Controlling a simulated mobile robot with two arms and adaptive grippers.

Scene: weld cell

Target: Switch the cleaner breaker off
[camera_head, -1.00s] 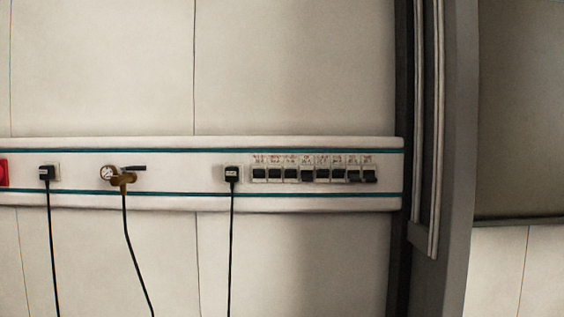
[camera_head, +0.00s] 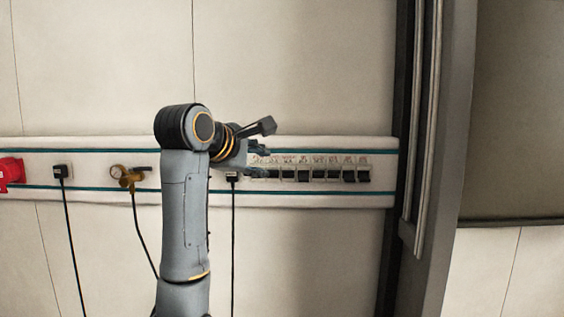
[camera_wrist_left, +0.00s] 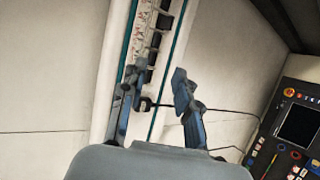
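A row of breakers (camera_head: 319,175) with dark switches and small labels above sits on the white wall rail. The labels are too small to read, so I cannot tell which breaker is the cleaner one. The row also shows in the left wrist view (camera_wrist_left: 152,48), running up between and beyond my fingers. My left gripper (camera_head: 261,160) is in front of the left end of the row, its fingers apart and empty, and hides part of that end. In the left wrist view the open gripper (camera_wrist_left: 155,84) shows a clear gap between its fingers. My right gripper is not in view.
A black plug (camera_head: 233,177) with a hanging cable sits just left of the breakers. A brass gauge fitting (camera_head: 127,177), another black plug (camera_head: 61,171) and a red socket (camera_head: 11,171) are further left. A control panel (camera_wrist_left: 297,125) shows at right in the wrist view.

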